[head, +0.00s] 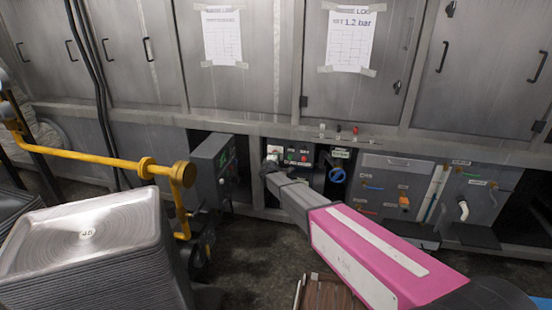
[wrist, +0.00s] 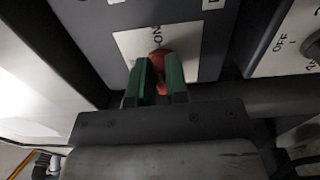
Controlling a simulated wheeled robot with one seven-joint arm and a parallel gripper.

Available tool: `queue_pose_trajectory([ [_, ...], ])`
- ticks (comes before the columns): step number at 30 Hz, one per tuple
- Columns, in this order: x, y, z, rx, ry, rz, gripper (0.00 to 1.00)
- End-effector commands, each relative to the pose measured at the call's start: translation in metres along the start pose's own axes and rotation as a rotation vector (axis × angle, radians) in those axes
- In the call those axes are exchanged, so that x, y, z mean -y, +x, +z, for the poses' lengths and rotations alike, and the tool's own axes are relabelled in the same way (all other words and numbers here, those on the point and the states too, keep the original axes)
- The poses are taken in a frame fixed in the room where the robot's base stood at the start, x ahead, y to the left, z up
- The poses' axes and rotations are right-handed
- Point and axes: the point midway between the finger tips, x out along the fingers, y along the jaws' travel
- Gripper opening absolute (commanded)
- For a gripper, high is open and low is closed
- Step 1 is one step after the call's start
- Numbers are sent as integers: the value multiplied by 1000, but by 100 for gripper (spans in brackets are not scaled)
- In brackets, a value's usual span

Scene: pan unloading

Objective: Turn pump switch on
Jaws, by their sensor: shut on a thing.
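The pump switch is a red knob (wrist: 157,60) on a white plate (wrist: 190,45) marked ON, on a dark panel in the wrist view. My gripper (wrist: 160,80) has its two green fingers shut on the red knob from both sides. The fingers hide much of the knob, so I cannot tell which way it is turned. In the head view my gripper (head: 268,168) reaches the left part of the small control panel, by a white plate (head: 273,149). The knob itself is hidden there.
Green and red buttons (head: 297,156) sit right of my gripper, then a blue valve wheel (head: 337,175). A grey box (head: 212,165) stands left. A yellow pipe (head: 90,156) and stacked trays (head: 85,235) are further left. Another dial (wrist: 312,45) marked OFF is at right.

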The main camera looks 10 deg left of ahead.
Motion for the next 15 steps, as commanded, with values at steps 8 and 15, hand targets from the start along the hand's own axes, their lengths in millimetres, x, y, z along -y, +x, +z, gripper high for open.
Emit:
queue_pose_trajectory([
  [8, 2, -1, 0, -1, 52, -2, 0],
  [15, 2, -1, 0, 0, 58, -3, 0],
])
